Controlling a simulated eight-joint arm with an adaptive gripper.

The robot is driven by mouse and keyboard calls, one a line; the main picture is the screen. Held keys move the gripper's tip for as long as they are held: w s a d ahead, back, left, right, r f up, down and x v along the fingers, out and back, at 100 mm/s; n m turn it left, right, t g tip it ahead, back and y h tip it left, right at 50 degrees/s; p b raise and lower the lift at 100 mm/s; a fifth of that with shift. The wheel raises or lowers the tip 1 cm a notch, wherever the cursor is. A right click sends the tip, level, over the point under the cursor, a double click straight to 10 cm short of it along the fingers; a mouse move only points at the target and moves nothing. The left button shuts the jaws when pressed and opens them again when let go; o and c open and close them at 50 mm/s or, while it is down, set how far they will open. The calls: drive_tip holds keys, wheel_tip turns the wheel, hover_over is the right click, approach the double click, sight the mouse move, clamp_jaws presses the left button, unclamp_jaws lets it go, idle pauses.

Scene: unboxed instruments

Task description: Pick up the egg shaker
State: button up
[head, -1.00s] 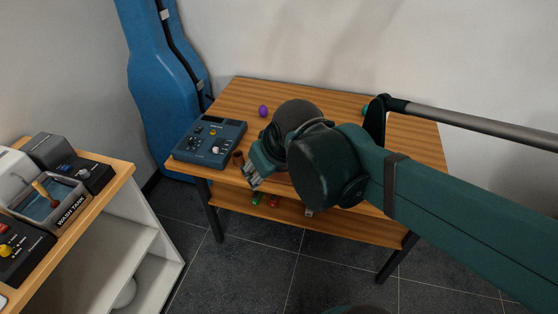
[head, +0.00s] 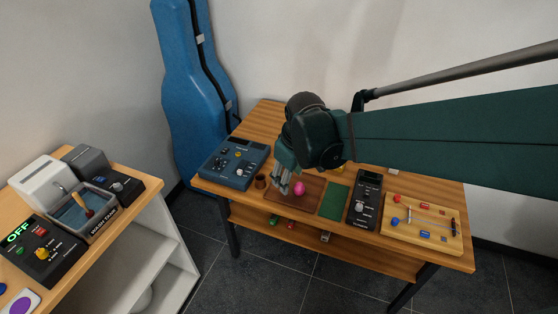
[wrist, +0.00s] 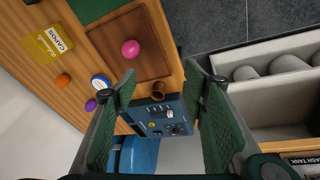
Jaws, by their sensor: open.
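A pink egg-shaped thing (head: 299,188), which looks like the egg shaker, lies on a brown mat or tray (head: 312,202) on the wooden table. It also shows in the wrist view (wrist: 130,49), above and left of the gap between my fingers. Smaller purple (wrist: 90,104) and orange (wrist: 62,80) rounded things lie farther left there; I cannot tell exactly what they are. My gripper (head: 286,184) is open and empty, with its fingers pointing down just left of the pink egg in the head view. In the wrist view both green fingers (wrist: 160,88) are spread wide.
A small brown cup (head: 260,181) and a blue device (head: 234,163) stand left of the mat. A green mat (head: 334,201), a black device (head: 364,198) and a wooden board (head: 423,222) are to its right. A yellow card (wrist: 48,48) lies behind. A blue case (head: 193,95) leans at the wall.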

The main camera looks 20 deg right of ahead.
sight(300, 183)
drive_tip(key=w+d+f+n+g+p, duration=0.1)
drive_tip(key=w+d+f+p, duration=0.2)
drive_tip(key=w+d+f+n+g+p, duration=0.2)
drive_tip(key=w+d+f+p, duration=0.1)
drive_tip(key=d+f, duration=0.1)
drive_tip(key=shift+w, duration=0.25)
drive_tip(key=shift+w+d+f+n, duration=0.15)
drive_tip(key=shift+d+f+n, duration=0.25)
drive_tip(key=shift+f, duration=0.35)
drive_tip(key=shift+f, duration=0.1)
drive_tip(key=shift+f, duration=1.2)
drive_tip(key=shift+f, duration=0.1)
drive_tip(key=shift+w+f+b, duration=0.15)
drive_tip(key=shift+f+b, duration=0.1)
drive_tip(key=shift+f, duration=1)
drive_tip(key=shift+w+f+b, duration=0.1)
drive_tip(key=shift+f+b, duration=0.1)
drive_tip(key=shift+f, duration=1.05)
